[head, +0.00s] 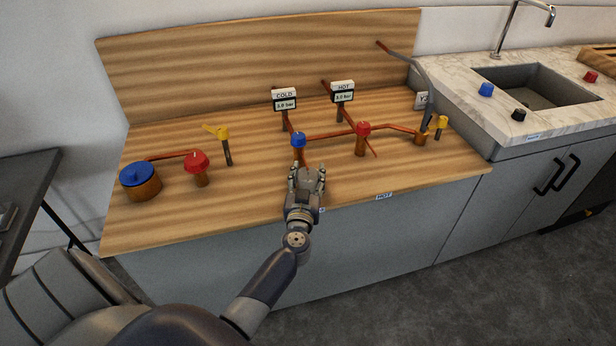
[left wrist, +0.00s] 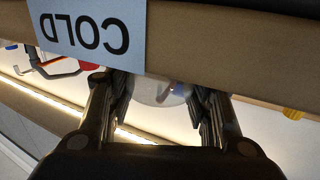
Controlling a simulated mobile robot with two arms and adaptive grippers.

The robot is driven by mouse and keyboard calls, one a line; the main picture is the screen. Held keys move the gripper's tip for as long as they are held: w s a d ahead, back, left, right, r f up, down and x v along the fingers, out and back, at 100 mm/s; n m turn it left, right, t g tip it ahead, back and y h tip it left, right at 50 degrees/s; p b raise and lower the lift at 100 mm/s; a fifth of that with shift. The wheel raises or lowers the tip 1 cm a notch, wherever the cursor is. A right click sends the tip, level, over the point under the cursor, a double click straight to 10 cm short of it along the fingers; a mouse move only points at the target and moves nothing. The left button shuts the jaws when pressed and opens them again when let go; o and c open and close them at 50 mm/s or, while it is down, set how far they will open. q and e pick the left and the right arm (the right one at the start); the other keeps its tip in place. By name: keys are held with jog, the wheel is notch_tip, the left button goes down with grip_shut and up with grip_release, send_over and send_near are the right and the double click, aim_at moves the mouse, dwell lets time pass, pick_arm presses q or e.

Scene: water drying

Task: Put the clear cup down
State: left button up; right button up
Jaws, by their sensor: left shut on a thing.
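My left gripper (head: 307,178) is over the front edge of the wooden counter (head: 240,200), in front of a blue-topped valve (head: 298,142). In the left wrist view, its two fingers (left wrist: 160,108) are shut on the clear cup (left wrist: 157,92), which shows as a pale see-through round shape between them. In the head view the cup is too faint and covered by the fingers to make out. I cannot tell whether the cup touches the counter. My right gripper is not in view.
Red valves (head: 363,130) and copper pipes stand behind the gripper, with COLD (head: 285,100) and HOT (head: 343,92) gauges. Bare wood lies left of the gripper and along the front right. A sink (head: 540,90) is at right.

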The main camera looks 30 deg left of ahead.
pick_arm(q)
jog(key=shift+f, duration=0.2)
jog(key=o, duration=0.9)
jog(key=shift+c, duration=0.2)
jog(key=shift+r, duration=0.2)
jog(key=v, duration=1.2)
jog(key=shift+p, duration=0.35)
